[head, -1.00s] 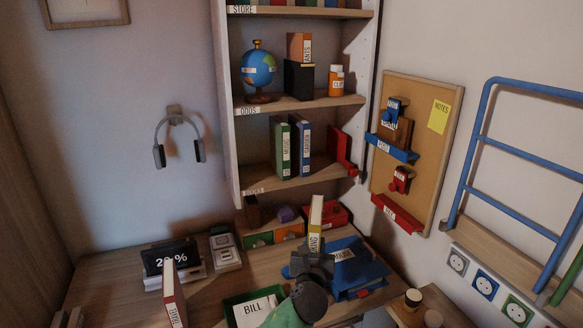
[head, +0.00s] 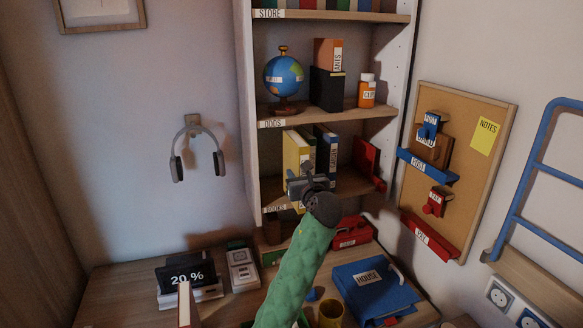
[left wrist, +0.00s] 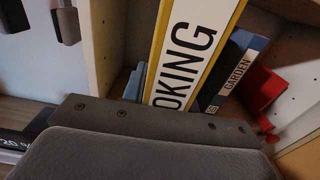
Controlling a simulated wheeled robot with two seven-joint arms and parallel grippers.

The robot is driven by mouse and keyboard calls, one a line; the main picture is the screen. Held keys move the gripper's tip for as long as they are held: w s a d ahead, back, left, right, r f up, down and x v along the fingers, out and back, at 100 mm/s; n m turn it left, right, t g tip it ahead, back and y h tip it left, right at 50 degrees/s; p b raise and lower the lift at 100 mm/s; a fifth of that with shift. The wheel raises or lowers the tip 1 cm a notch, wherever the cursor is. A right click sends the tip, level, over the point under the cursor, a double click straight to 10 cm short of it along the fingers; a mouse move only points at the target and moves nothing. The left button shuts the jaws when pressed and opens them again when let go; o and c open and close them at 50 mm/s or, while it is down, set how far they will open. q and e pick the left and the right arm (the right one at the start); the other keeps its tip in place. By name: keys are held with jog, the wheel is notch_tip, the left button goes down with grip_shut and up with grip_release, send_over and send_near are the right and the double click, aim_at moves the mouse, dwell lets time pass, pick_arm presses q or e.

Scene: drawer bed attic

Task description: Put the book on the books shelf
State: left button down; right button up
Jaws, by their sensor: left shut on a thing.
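The yellow book (head: 294,152) is upright in my left gripper (head: 306,185), which is shut on it at the front of the books shelf (head: 350,187). Its white label ending in "OKING" faces the left wrist view (left wrist: 188,55). Whether the yellow book touches the shelf board is hidden by my gripper. My right gripper is out of view.
A red bookend (head: 367,160) stands at the shelf's right. The odds shelf (head: 340,113) with a globe (head: 283,77) is above. The desk below holds a clock display (head: 187,277), a blue folder (head: 375,287) and a red box (head: 352,232). Headphones (head: 197,150) hang at left.

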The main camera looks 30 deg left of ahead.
aim_at(285, 166)
pick_arm(q)
jog(key=p+x, duration=0.4)
jog(key=x, duration=1)
jog(key=shift+w+f+p, duration=0.1)
jog(key=shift+f+p, duration=0.9)
jog(key=shift+f, duration=0.75)
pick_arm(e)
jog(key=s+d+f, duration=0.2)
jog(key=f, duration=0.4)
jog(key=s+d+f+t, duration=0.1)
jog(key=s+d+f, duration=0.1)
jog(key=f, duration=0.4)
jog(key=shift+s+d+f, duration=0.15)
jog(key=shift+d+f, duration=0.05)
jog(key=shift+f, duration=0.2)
pick_arm(q)
jog(key=shift+f, duration=0.1)
jog(key=c, duration=1.2)
grip_release()
jog(key=shift+o, duration=0.6)
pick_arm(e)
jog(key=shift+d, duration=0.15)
pick_arm(q)
jog(key=shift+d, duration=0.1)
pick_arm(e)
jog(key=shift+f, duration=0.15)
